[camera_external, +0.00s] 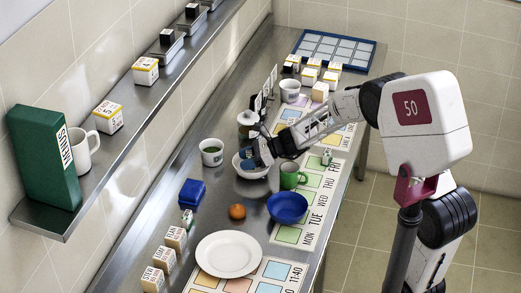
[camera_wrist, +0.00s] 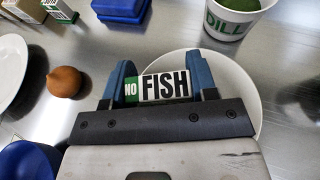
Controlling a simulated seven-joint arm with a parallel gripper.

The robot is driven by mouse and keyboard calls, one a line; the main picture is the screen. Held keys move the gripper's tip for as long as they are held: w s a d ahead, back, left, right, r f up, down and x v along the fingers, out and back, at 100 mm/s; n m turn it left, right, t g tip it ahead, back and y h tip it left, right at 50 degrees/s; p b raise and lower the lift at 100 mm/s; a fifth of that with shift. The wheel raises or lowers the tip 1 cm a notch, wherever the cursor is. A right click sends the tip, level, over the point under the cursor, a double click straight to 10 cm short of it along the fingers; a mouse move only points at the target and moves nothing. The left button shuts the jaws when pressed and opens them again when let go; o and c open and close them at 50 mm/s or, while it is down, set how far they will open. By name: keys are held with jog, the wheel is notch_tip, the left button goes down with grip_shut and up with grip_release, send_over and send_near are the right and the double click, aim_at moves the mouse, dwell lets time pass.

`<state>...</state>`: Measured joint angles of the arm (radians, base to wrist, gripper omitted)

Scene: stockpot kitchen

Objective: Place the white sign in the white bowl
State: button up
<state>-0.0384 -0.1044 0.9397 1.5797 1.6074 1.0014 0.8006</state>
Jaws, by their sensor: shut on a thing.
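The white sign (camera_wrist: 166,87) has a green end and reads "NO FISH". It shows in the wrist view between the two blue fingers of my gripper (camera_wrist: 162,80), which is shut on it. The white bowl (camera_wrist: 248,88) lies beneath the sign and fingers in that view. In the external view my gripper (camera_external: 256,152) is right over the white bowl (camera_external: 249,172) and hides part of its rim. The sign cannot be made out there. I cannot tell whether it touches the bowl.
A dill cup (camera_external: 211,153) stands left of the bowl and a green mug (camera_external: 291,177) right of it. A blue bowl (camera_external: 287,208), a brown egg-like object (camera_external: 237,211) and a white plate (camera_external: 229,254) lie nearer. A shelf (camera_external: 150,100) runs along the left wall.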

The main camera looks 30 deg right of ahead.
jog(key=shift+f, duration=0.3)
jog(key=o, duration=0.9)
jog(key=shift+r, duration=0.2)
jog(key=shift+r, duration=0.55)
jog(key=v, duration=1.2)
jog(key=shift+f, duration=0.15)
jog(key=shift+s, duration=0.15)
